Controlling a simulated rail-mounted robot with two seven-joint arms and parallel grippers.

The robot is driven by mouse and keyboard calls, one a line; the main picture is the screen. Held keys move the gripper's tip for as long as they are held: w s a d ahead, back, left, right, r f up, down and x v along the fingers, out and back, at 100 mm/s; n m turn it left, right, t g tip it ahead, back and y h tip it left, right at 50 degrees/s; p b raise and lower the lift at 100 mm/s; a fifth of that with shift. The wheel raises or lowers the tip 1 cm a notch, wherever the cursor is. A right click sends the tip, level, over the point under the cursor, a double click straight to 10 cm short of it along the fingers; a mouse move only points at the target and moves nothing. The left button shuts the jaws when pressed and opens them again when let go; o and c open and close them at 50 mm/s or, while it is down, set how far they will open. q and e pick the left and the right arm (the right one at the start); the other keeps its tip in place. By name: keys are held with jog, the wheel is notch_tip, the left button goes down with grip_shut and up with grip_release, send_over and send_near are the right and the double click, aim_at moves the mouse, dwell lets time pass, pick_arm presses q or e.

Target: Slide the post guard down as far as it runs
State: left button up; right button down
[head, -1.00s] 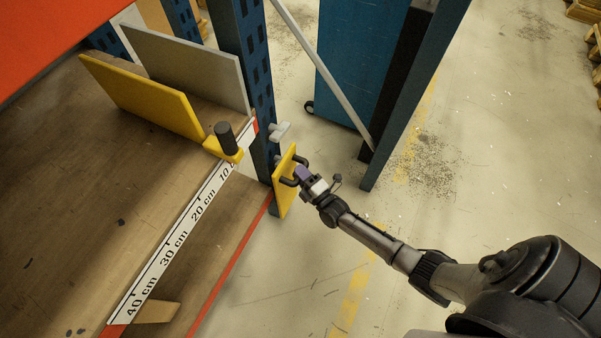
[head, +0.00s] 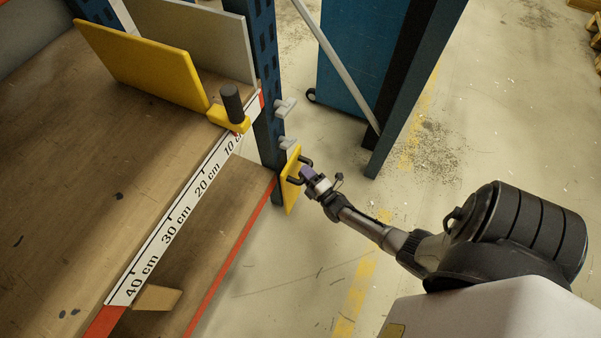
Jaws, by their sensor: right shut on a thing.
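The post guard is a yellow plate (head: 291,186) with a black handle, on the front of the blue rack post (head: 267,130). My right gripper (head: 306,177) is shut on the guard's black handle, on the plate's right side. Two light grey pegs stick out of the post above the guard, an upper one (head: 286,107) and a lower one (head: 287,143). The guard's lower end is near the low part of the post that shows; whether it touches anything there cannot be told. My left gripper is not in view.
A wooden shelf with a centimetre scale (head: 180,212) on its edge lies to the left. It bears a yellow divider (head: 140,62), a grey panel (head: 200,40) and a yellow clamp with a black knob (head: 231,104). A blue cabinet (head: 350,70) stands behind. The floor at right is open.

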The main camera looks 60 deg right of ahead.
jog(key=shift+s+f, duration=0.2)
jog(key=shift+f, duration=0.25)
jog(key=c, duration=1.2)
grip_release()
jog(key=shift+w, duration=0.15)
jog(key=shift+o, duration=1.1)
jog(key=shift+r, duration=0.1)
jog(key=shift+s+r, duration=0.1)
jog(key=shift+s, duration=0.1)
